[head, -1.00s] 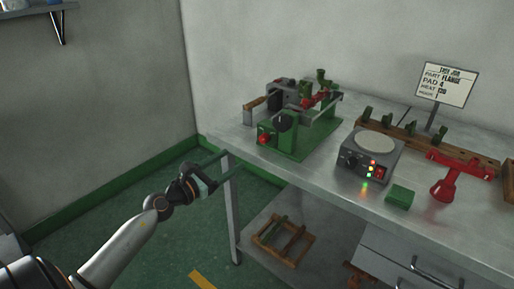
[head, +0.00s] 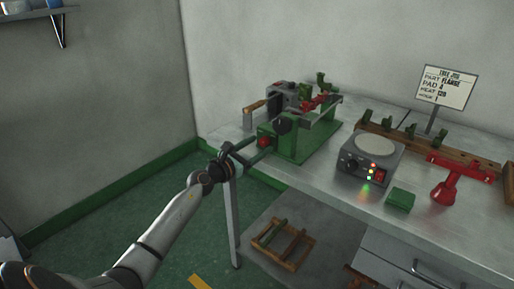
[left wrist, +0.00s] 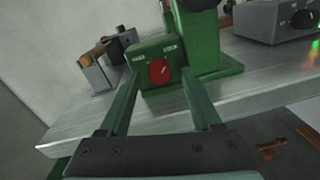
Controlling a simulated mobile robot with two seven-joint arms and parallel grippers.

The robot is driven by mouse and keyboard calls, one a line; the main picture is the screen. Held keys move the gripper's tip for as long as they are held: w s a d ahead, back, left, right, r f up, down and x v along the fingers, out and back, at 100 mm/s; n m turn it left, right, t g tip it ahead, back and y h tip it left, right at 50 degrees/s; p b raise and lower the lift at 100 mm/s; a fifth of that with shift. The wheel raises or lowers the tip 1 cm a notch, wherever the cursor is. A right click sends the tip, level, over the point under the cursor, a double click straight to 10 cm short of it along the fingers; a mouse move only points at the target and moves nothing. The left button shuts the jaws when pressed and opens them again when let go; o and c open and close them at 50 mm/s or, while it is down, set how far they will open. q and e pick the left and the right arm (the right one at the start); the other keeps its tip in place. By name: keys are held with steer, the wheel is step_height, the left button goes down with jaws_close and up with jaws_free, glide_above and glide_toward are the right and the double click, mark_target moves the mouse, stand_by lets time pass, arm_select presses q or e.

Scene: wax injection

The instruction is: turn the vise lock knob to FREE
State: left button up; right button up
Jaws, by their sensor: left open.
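The red vise lock knob (left wrist: 159,70) sits on the front face of a green block with white lettering above it in the left wrist view; the word at its right looks like LOCK. In the head view the knob (head: 264,142) is at the front left of the green vise machine (head: 303,147). My left gripper (head: 248,150) is open, its two green fingers pointing at the knob. In the left wrist view the gripper (left wrist: 158,98) has a finger on either side of the knob, with the tips near the block; contact is unclear. My right gripper is not seen.
A grey heater box (head: 368,160) with lit lamps stands right of the machine. A green block (head: 400,199) and a red tool (head: 447,190) lie further right. A grey box with a wooden handle (left wrist: 100,68) stands left of the knob. The table edge (left wrist: 60,142) runs below my fingers.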

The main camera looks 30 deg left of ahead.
arm_select(q)
jaws_close()
stand_by(0.6)
